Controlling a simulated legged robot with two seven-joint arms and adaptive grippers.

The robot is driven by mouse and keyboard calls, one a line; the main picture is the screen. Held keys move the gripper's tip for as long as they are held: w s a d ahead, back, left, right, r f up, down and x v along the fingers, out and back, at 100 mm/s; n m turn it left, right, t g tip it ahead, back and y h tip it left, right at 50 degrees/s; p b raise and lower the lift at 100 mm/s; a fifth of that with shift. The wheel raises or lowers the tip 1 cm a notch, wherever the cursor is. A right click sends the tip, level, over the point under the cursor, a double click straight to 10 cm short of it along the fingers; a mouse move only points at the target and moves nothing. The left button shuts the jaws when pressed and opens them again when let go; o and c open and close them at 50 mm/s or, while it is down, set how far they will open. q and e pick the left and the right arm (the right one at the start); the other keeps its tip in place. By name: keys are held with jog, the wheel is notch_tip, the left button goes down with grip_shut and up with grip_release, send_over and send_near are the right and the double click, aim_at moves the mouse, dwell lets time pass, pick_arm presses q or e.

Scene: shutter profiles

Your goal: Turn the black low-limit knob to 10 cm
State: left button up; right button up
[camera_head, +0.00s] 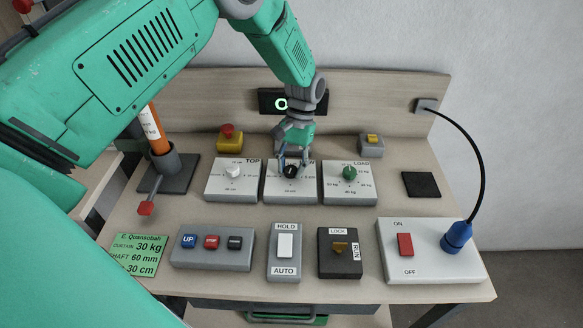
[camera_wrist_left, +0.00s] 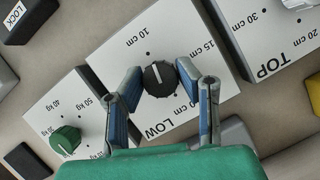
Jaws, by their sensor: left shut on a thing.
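The black low-limit knob (camera_head: 291,171) sits on the middle white panel marked LOW, at the back of the table. In the left wrist view the knob (camera_wrist_left: 159,78) is round, with a white pointer mark. The mark points up, slightly left, toward the dot by the "10 cm" label (camera_wrist_left: 130,36). My left gripper (camera_head: 292,163) reaches down over this panel. In the left wrist view its fingers (camera_wrist_left: 161,80) stand on either side of the knob, shut on it. My right gripper is not in view.
The TOP panel (camera_head: 219,190) with a white knob and the LOAD panel (camera_head: 333,192) with a green knob flank it closely. A red mushroom button (camera_head: 227,131) stands behind. Several switch boxes line the front. A note (camera_head: 138,253) lies at left.

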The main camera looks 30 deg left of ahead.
pick_arm(q)
jog(key=shift+w, duration=0.2)
jog(key=o, duration=1.1)
jog(key=shift+f, duration=0.1)
jog(key=v, duration=1.2)
